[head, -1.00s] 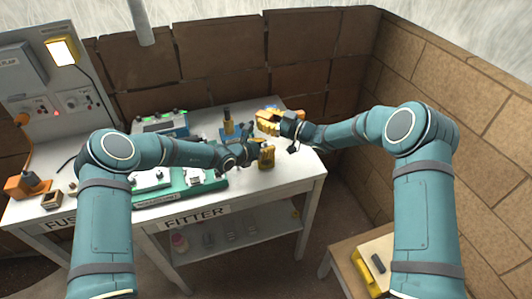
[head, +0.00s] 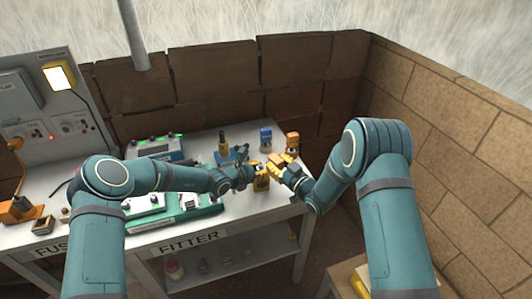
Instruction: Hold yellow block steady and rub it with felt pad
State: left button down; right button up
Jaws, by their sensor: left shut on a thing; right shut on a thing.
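The yellow block (head: 261,184) is upright near the table's right end. My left gripper (head: 252,174) is shut on it from the left. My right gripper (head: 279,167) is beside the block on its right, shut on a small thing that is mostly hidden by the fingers. Yellow-orange surfaces show around the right fingertips, and I cannot tell which belong to the held thing. The felt pad is not clearly seen. The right fingertips are close to the block's upper part; I cannot tell whether they touch.
The white table (head: 240,213) carries a green-based fixture (head: 190,216) and a grey box with green lights (head: 155,147). A blue item (head: 265,138), an orange item (head: 292,141) and a dark-topped yellow tool (head: 222,141) stand behind the grippers. A brick wall (head: 450,150) bounds the right.

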notch_tip(320, 180, down, 3)
jog(key=s+m+t+h, duration=0.2)
jog(key=h, duration=0.1)
jog(key=m+t+h, duration=0.1)
jog(key=m+h, duration=0.2)
jog(key=h, duration=0.1)
send_near(254, 186)
jog(key=shift+x, duration=2.45)
jog(key=shift+x, duration=1.05)
jog(key=shift+w+d+r, duration=0.1)
jog(key=shift+w+d, duration=0.1)
jog(key=shift+d, duration=0.8)
jog(key=shift+w+d+f, duration=0.1)
jog(key=shift+w+d, duration=0.15)
jog(key=shift+d, duration=0.75)
jog(key=shift+w+d+r, duration=0.1)
jog(key=shift+w+d, duration=0.1)
jog(key=shift+d, duration=0.8)
grip_shut()
jog(key=shift+s+a, duration=0.1)
